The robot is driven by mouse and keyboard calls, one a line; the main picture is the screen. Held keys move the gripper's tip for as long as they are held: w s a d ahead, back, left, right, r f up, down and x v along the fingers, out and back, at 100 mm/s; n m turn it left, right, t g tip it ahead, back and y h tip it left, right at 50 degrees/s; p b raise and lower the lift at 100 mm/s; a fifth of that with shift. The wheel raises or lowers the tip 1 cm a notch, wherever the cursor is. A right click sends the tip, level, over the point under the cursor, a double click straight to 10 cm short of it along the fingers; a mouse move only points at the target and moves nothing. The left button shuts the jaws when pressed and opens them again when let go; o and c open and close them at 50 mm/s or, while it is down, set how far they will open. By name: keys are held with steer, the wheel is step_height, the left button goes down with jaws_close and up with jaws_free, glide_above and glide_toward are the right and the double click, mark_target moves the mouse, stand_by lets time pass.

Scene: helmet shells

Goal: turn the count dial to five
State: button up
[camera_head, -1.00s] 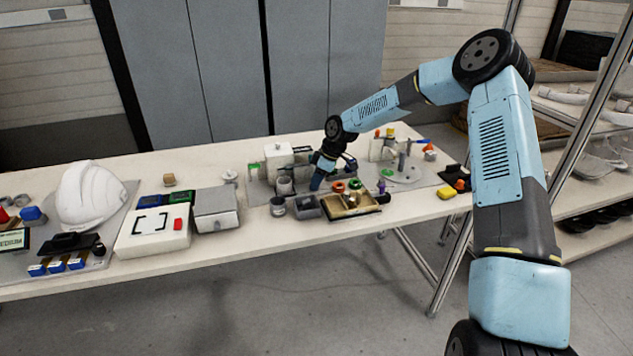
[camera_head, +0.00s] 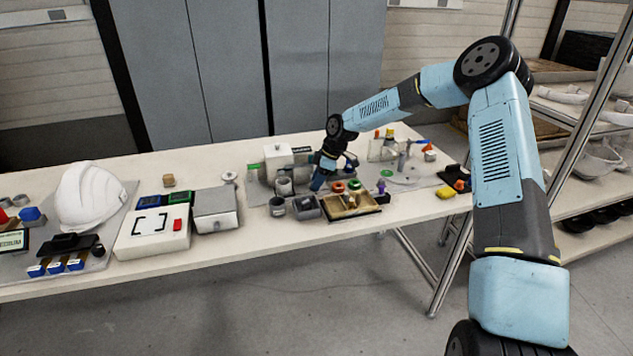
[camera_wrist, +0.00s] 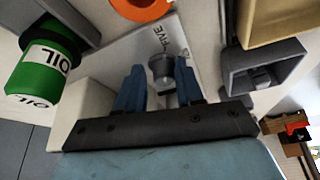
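The count dial's grey knob (camera_wrist: 161,68) shows in the wrist view, in front of a pale plate (camera_wrist: 135,48). The word FIVE is printed on the plate just beyond the knob, rotated in the picture. My gripper (camera_wrist: 159,76) has its two blue fingers apart, one on each side of the knob. A narrow gap shows on the left of the knob; contact on the right is hard to tell. In the head view my gripper (camera_head: 319,182) is low over the right part of the bench, and it hides the dial there.
In the wrist view, a green oil container (camera_wrist: 42,68) is at left, an orange ring (camera_wrist: 140,6) at the top and a grey square holder (camera_wrist: 262,66) at right. In the head view, a divided tray (camera_head: 350,207) stands close to my gripper. A white helmet (camera_head: 88,196) is far left.

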steer(key=shift+s+a+r, duration=0.1)
steer(key=shift+r, duration=0.05)
steer(key=v, duration=1.3)
steer(key=shift+d+r, duration=0.15)
steer(key=shift+d, duration=0.05)
steer(key=s+d+r+m+t+h, duration=0.1)
steer(key=s+d+r+m+h, duration=0.3)
steer(key=s+r, duration=0.65)
steer(key=s+d+r+m+t+h, duration=0.15)
steer(key=s+d+r+m, duration=0.55)
steer(key=s, duration=0.7)
steer(key=s+d+r+m+t, duration=0.1)
steer(key=s+d+m, duration=0.2)
steer(key=s, duration=0.7)
steer(key=s+d+r+m+t+y, duration=0.1)
steer(key=s+d+m, duration=0.3)
steer(key=s, duration=0.7)
steer(key=shift+s+r+t, duration=0.2)
steer(key=shift+r+t, duration=0.35)
